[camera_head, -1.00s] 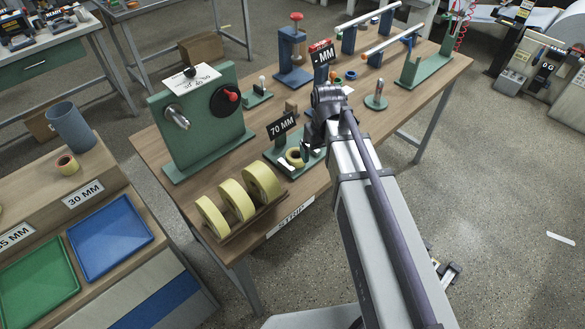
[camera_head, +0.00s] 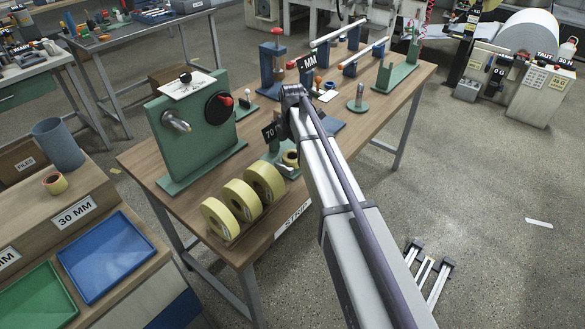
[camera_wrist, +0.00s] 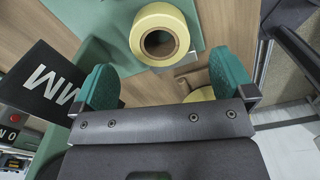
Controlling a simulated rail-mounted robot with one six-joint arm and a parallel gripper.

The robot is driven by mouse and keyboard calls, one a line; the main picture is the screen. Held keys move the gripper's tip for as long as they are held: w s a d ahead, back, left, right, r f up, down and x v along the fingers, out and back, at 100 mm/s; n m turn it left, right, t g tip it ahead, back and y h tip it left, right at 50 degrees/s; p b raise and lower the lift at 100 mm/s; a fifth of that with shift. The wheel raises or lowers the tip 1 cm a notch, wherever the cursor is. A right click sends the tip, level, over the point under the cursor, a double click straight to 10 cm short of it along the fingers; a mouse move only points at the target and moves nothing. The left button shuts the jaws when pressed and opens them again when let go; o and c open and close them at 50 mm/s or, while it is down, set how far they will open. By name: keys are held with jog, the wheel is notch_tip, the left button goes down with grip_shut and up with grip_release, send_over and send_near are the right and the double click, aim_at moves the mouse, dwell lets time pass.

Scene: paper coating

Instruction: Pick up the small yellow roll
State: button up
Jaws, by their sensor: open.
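A small yellow roll (camera_wrist: 141,31) with a brown core lies on a green plate (camera_wrist: 205,12), its open end toward the wrist camera. My gripper (camera_wrist: 165,76) is open, its two green fingers apart and empty. In the wrist view the roll shows just beyond the fingers, roughly midway between them, with no visible contact. The fingers are hidden there.
The black sign (camera_wrist: 45,80) stands close beside the left finger. Several larger yellow rolls (camera_head: 243,199) stand in a row on the wooden table (camera_head: 150,160). A green crank stand (camera_head: 195,140) is behind them.

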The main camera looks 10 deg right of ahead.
aim_at(292, 157)
jog(key=shift+f, duration=0.5)
notch_tip(292, 157, down, 5)
jog(key=b, duration=0.5)
jog(key=shift+f, duration=0.2)
jog(key=shift+r, duration=0.25)
jog(key=shift+c, duration=0.3)
jog(key=c, duration=1)
notch_tip(292, 157, up, 10)
jog(key=p, duration=1)
jog(key=shift+r, duration=0.15)
